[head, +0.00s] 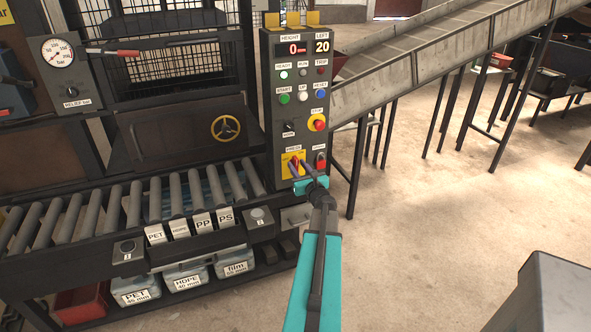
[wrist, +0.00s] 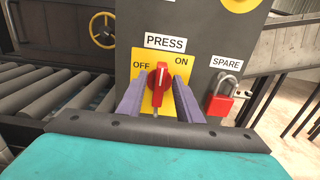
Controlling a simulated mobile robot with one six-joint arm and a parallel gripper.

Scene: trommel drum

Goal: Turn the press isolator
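The press isolator is a red rotary handle (wrist: 158,84) on a yellow plate (wrist: 141,62) under the label PRESS, with OFF at left and ON at upper right. The handle stands nearly upright, between the two words. In the head view the isolator (head: 293,161) is low on the grey control panel, partly behind my fingers. My gripper (wrist: 159,96) is open, with one purple-grey finger on each side of the handle. Gaps seem to show between fingers and handle; I cannot tell their depth along it. My gripper also shows in the head view (head: 305,172).
A red padlock (wrist: 220,103) hangs under SPARE, close right of my right finger. A red emergency stop (head: 319,124) and coloured buttons are higher on the panel (head: 270,100). A roller conveyor (head: 130,205) lies left. An inclined conveyor (head: 420,60) rises right, above open floor.

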